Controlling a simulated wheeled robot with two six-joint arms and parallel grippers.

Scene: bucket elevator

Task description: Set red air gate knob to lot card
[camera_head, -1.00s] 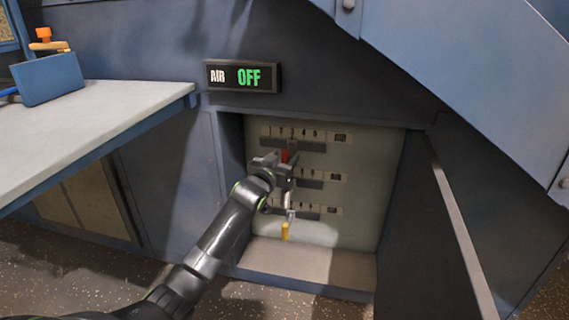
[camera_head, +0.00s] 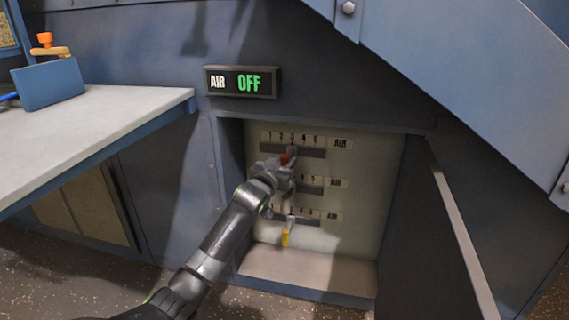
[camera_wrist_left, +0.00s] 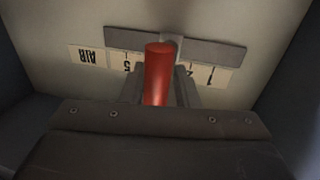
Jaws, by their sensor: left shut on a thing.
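The red air gate knob (camera_head: 286,159) sits in the top slot of the recessed panel, under the strip numbered 1 to 5 and marked AIR (camera_head: 343,144). My left gripper (camera_head: 284,168) is shut on it. In the left wrist view the picture is upside down; the red knob (camera_wrist_left: 158,75) stands between the fingers (camera_wrist_left: 157,90) and hides the middle numbers, with 5 to its left and 1 to its right. Its exact number cannot be read. No lot card can be made out. My right gripper is not in view.
Two lower slots have number strips (camera_head: 333,216); a yellow knob (camera_head: 286,239) hangs at the lowest. A sign reads AIR OFF (camera_head: 242,81). Recess walls and a slanted blue chute (camera_head: 455,85) bound the right. A pale table (camera_head: 90,130) with a blue block (camera_head: 48,83) stands left.

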